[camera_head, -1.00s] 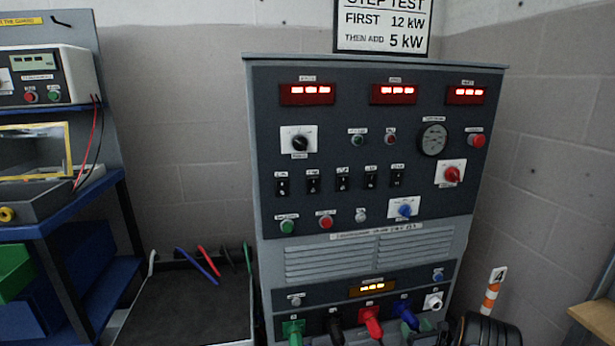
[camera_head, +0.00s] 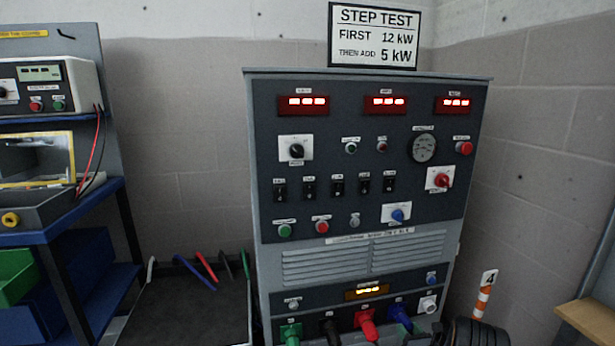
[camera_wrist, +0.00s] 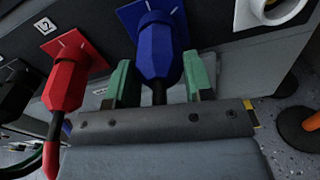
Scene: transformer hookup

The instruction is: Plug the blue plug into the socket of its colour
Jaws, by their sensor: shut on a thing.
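The blue plug (camera_wrist: 158,45) is between my gripper's green fingers in the wrist view. My gripper (camera_wrist: 160,78) is shut on it. The plug's front end meets a blue square socket plate (camera_wrist: 148,14), and I see no gap between them. How deep it sits is hidden. In the head view the blue plug (camera_head: 400,313) shows at the lower right of the cabinet's socket row, where my gripper is hard to make out.
The red plug (camera_wrist: 65,85) sits beside it at the red socket, with its cable hanging. Black (camera_head: 330,330) and green (camera_head: 291,332) plugs are further left. A white round fitting (camera_head: 428,304) is to the right. An orange-striped post marked 4 (camera_head: 484,292) stands at right.

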